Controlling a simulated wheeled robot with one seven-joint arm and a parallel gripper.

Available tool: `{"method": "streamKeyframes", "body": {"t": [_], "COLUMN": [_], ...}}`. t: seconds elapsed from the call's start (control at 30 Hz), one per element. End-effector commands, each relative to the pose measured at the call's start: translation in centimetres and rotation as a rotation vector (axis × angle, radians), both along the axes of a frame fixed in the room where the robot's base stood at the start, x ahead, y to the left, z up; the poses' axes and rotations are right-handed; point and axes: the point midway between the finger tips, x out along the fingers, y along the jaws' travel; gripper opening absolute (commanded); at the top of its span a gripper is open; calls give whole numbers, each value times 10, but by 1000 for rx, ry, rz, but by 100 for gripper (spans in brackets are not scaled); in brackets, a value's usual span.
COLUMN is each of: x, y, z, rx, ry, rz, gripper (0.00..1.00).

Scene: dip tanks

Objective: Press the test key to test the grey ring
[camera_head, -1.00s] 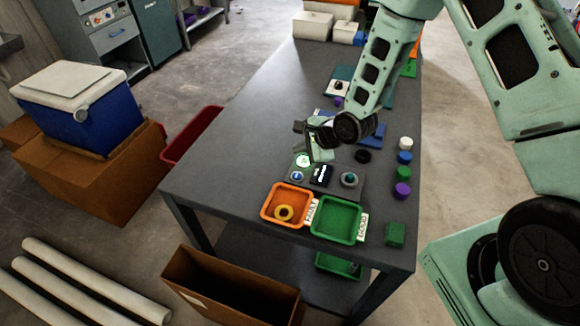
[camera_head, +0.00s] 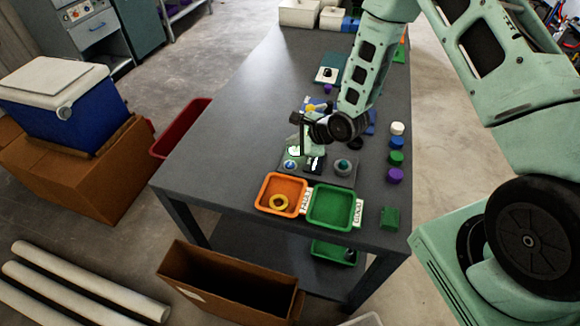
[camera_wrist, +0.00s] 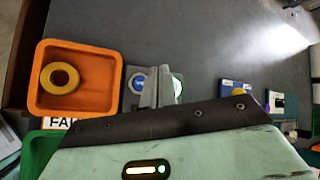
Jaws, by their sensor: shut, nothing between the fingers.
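The test station (camera_head: 325,176) is a dark plate near the front of the table. It bears a blue round key (camera_head: 291,165) at left, a black display with white marks (camera_head: 315,165), and the grey ring (camera_head: 342,168) around a teal-centred post at right. A round lamp (camera_head: 294,151) glows whitish green behind the key. My gripper (camera_head: 302,147) is shut and empty, pointing down over the station's left part, close to the lamp and key. In the wrist view its fingers (camera_wrist: 158,88) stand just right of the blue key (camera_wrist: 137,80) and partly cover the lamp. Contact cannot be told.
A green block (camera_head: 389,217) and several coloured caps line the right edge. The table's left side is clear.

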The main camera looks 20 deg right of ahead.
Motion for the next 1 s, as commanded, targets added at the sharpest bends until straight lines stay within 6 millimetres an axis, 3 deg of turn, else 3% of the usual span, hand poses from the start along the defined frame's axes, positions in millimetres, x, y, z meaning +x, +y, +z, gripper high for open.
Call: {"method": "streamKeyframes", "body": {"t": [0.03, 0.4, 1.0], "x": [0, 0, 0], "y": [0, 0, 0], "z": [-12, -60, -67], "rx": [-1, 1, -1], "ry": [0, 0, -1], "rz": [2, -1, 0], "gripper": [0, 0, 0]}}
